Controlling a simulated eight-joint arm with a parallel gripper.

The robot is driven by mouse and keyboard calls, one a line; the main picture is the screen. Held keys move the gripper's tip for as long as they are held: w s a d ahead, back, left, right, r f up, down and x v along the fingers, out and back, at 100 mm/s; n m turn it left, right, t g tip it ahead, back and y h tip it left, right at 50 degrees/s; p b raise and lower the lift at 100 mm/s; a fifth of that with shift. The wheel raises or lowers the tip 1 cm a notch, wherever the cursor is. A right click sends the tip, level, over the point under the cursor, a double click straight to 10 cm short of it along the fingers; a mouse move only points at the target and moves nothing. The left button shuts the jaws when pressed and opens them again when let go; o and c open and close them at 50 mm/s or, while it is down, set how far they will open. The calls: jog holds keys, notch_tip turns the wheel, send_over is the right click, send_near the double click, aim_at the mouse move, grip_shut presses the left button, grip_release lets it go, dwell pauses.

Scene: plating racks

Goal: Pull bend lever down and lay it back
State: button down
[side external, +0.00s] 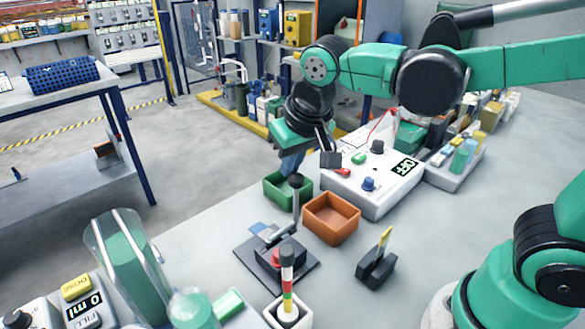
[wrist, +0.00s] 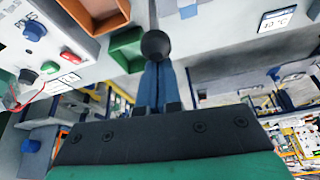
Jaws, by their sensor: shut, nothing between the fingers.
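The bend lever (side external: 297,205) is a grey rod with a black ball knob, standing roughly upright from a bending fixture on a dark base plate (side external: 302,273). In the wrist view its black knob (wrist: 155,44) shows right at the tips of my fingers. My gripper (side external: 291,166) has blue fingers and points down at the knob from above and behind. The fingers (wrist: 156,72) are together with nothing held between them. I cannot tell whether they touch the knob.
A green bin (side external: 271,195) and an orange bin (side external: 331,233) stand close to the lever. A white control box (side external: 345,187) reading OFF is behind right. A black holder (side external: 376,268) with a yellow piece is at right, a coloured stack (side external: 287,282) in front. Table right of the holder is clear.

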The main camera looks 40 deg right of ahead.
notch_tip(320, 180, up, 9)
jog(key=s+d+f+n+t, duration=0.1)
jog(key=s+d+f, duration=0.1)
jog(key=f, duration=0.3)
jog(key=s+d+f+t, duration=0.2)
jog(key=d+f, duration=0.1)
jog(key=f, duration=0.2)
jog(key=shift+s+d+f+n+y, duration=0.2)
jog(key=shift+s+d+n+y, duration=0.1)
jog(key=shift+s+d+n, duration=0.1)
